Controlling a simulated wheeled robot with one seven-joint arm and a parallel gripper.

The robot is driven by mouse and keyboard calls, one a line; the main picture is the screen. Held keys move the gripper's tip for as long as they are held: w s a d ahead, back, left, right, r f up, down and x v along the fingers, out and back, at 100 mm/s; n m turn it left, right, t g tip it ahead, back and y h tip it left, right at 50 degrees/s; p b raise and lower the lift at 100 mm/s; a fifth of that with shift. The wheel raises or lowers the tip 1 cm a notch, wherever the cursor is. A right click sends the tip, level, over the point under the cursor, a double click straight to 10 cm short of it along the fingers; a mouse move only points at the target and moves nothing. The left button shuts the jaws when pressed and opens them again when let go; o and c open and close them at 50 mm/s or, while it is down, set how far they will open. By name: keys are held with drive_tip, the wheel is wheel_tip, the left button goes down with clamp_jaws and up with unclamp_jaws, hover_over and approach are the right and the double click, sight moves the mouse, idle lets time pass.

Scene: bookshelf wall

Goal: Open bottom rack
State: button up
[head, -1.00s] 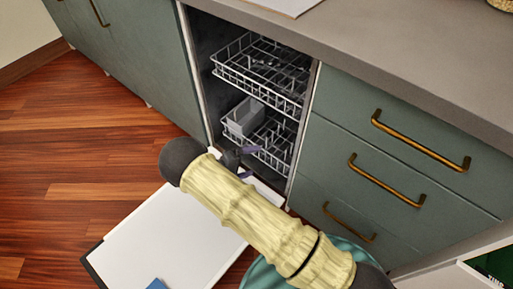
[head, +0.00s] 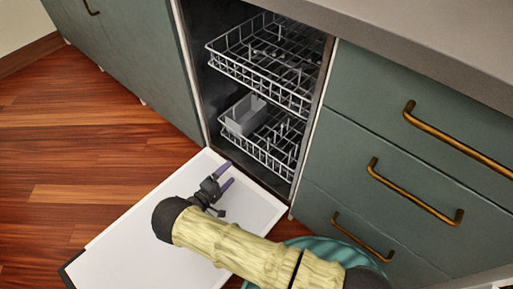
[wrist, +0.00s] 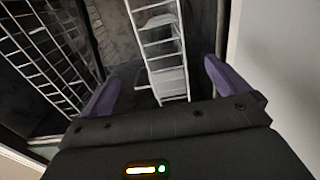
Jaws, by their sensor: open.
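The bottom rack (head: 262,145) is a white wire rack inside the open dishwasher, with a grey cutlery basket (head: 243,114) at its left. The rack sits within the cavity. My gripper (head: 226,172) is open and empty, its two purple fingers apart, above the lowered white door and in front of the rack's front. In the wrist view my gripper (wrist: 158,85) shows its fingers spread, with white wire racks beyond; the wire rack between the fingers (wrist: 158,50) appears apart from them, and I cannot tell for sure which rack it is.
The upper rack (head: 265,60) is in the cavity above. The dishwasher door (head: 150,225) lies open over the wood floor. Green drawers with brass handles (head: 415,190) stand to the right, and a green cabinet (head: 125,60) to the left.

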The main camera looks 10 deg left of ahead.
sight(253, 150)
drive_tip(key=b+x, duration=0.6)
drive_tip(key=x, duration=0.9)
drive_tip(key=shift+w+d+f, duration=0.15)
drive_tip(key=shift+w+d, duration=0.35)
drive_tip(key=shift+w, duration=0.25)
